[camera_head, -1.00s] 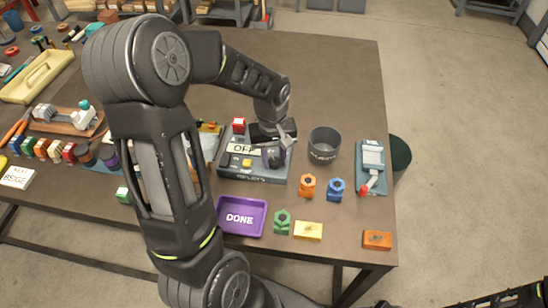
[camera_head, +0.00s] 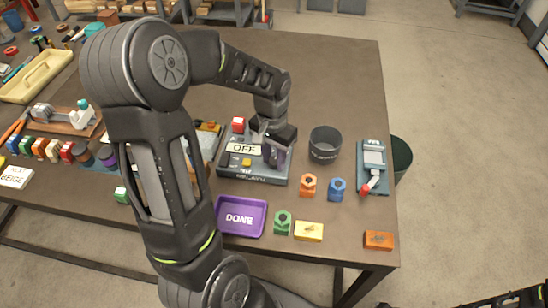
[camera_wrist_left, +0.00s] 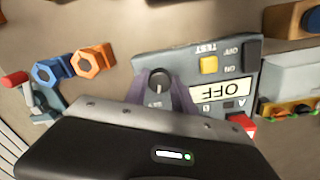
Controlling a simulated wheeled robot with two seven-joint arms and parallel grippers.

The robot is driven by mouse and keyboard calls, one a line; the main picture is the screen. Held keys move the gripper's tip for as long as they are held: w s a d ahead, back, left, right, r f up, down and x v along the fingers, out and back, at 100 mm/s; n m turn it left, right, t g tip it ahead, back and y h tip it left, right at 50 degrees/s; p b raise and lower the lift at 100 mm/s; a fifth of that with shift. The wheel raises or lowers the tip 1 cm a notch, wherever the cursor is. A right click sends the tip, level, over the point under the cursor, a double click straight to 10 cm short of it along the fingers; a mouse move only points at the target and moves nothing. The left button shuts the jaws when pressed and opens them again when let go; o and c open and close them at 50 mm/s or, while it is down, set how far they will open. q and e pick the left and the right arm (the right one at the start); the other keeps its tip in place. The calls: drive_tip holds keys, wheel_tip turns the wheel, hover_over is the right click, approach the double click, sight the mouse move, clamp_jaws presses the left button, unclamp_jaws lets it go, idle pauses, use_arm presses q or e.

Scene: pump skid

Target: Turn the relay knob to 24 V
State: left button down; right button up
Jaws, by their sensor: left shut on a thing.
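The relay box (camera_head: 225,169) is a grey unit on the table with a display reading OFF (camera_head: 243,148) and a yellow TEST button (camera_head: 247,162). In the left wrist view the box appears upside down, with its dark round knob (camera_wrist_left: 159,79) carrying a pale pointer line that points toward the bottom of the picture. My left gripper (camera_head: 274,157) is over the right part of the box. Its two purple fingers stand on either side of the knob, shut on it. The small lettering around the knob is too blurred or covered to read. My right gripper is not visible.
A dark round cup (camera_head: 325,146) stands just right of the box. Orange (camera_head: 308,186), blue (camera_head: 337,189) and green (camera_head: 282,222) nut-topped blocks and a purple DONE tray (camera_head: 241,230) lie in front. A grey device with a red-tipped lever (camera_head: 374,158) is at right.

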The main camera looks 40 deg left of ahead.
sight(273, 160)
use_arm(q)
drive_tip(key=shift+m, duration=1.3)
drive_tip(key=c, duration=1.1)
unclamp_jaws()
drive_tip(key=shift+o, duration=0.2)
drive_tip(key=shift+r, duration=0.1)
wheel_tip(273, 160, up, 8)
drive_tip(key=shift+a+f+b, duration=0.15)
drive_tip(key=shift+b, duration=0.3)
